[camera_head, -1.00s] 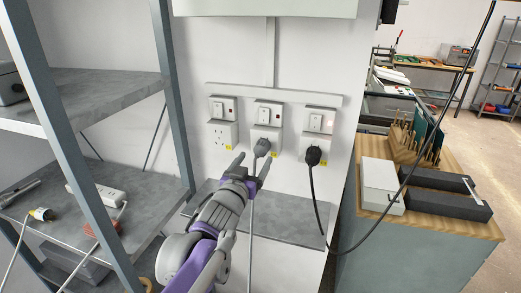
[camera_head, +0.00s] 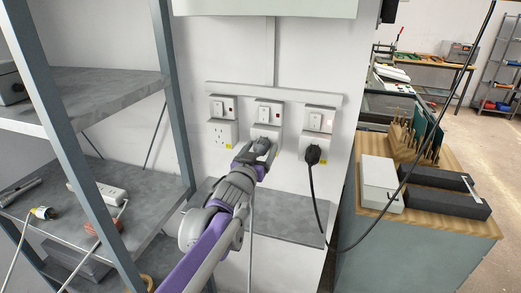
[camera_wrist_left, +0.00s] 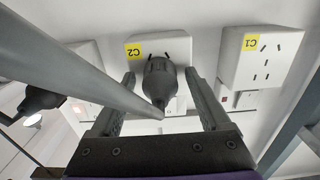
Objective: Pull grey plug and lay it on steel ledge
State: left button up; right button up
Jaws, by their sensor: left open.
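The grey plug (camera_head: 262,145) sits in the middle wall socket (camera_head: 267,130), partly hidden by my gripper in the head view. My left gripper (camera_head: 257,156) is open at the plug. In the left wrist view the plug (camera_wrist_left: 160,80), dark there, lies between the two spread fingers (camera_wrist_left: 159,86), with a gap on each side. The socket carries a yellow C2 label (camera_wrist_left: 134,52). The plug's grey cable (camera_wrist_left: 70,62) crosses close to the wrist camera. The steel ledge (camera_head: 290,228) is below the sockets and looks bare. My right gripper is out of view.
A black plug (camera_head: 313,155) with a hanging black cable is in the right socket. The left socket (camera_head: 221,133), labelled C1 in the wrist view (camera_wrist_left: 262,62), is empty. A metal shelf rack (camera_head: 175,100) stands left; a wooden-topped bench (camera_head: 440,215) stands right.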

aim_at(258, 155)
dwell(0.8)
pick_arm(q)
grip_shut()
dwell(0.4)
jog(key=shift+s, duration=0.15)
jog(key=shift+b+v, duration=0.6)
jog(key=shift+v, duration=2.3)
